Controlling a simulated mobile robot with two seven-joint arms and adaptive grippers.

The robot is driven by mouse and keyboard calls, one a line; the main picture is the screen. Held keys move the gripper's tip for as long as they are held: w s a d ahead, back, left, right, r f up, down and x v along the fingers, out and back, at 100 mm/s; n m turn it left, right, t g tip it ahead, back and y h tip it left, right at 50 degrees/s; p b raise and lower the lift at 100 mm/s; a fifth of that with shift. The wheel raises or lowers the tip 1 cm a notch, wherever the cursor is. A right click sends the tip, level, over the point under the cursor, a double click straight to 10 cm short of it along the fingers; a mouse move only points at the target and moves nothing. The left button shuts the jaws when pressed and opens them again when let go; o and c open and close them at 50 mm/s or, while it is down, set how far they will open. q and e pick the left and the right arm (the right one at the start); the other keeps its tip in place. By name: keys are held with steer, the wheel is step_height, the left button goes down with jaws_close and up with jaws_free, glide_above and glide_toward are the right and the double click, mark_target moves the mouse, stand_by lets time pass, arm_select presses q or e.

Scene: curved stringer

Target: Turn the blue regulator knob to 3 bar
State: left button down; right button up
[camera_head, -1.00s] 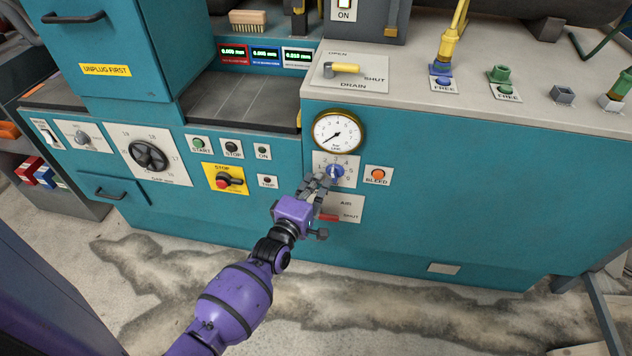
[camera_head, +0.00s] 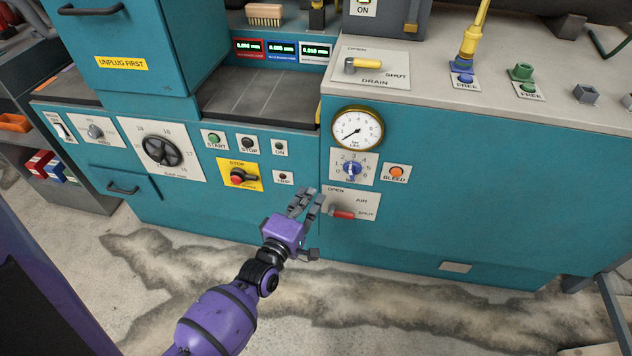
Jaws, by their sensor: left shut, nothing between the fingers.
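The blue regulator knob (camera_head: 351,169) sits on a white numbered plate on the teal front panel. Its light mark looks roughly upright, towards the 3, but it is too small to read exactly. Above it is the round brass-rimmed pressure gauge (camera_head: 357,129), its needle pointing to the lower left, near the low end. My left gripper (camera_head: 308,194) is shut and empty, left of and below the knob and apart from it. Nothing covers the knob. My right gripper is not in view.
The orange BLEED button (camera_head: 396,172) is right of the knob. The red AIR lever (camera_head: 342,213) lies just right of my gripper, pointing to SHUT. The red-on-yellow STOP switch (camera_head: 238,177) is to the left. The panel further right is clear.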

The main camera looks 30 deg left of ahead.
mark_target(352, 171)
arm_select(q)
steer(key=s+r+n, duration=0.2)
steer(key=s+n, duration=0.1)
steer(key=s, duration=0.1)
steer(key=shift+t, duration=0.3)
steer(key=w, duration=0.3)
steer(key=w+a, duration=0.1)
steer(key=w, duration=0.6)
steer(key=shift+a, duration=0.15)
steer(key=shift+w+d+r, duration=0.15)
steer(key=shift+d+r, duration=0.05)
steer(key=shift+d, duration=0.45)
steer(key=shift+w+d+r, duration=0.15)
steer(key=shift+d+r, duration=0.05)
steer(key=shift+d, duration=0.4)
steer(key=shift+w+d+r+p, duration=0.15)
steer(key=shift+d+p, duration=0.15)
steer(key=shift+d, duration=0.3)
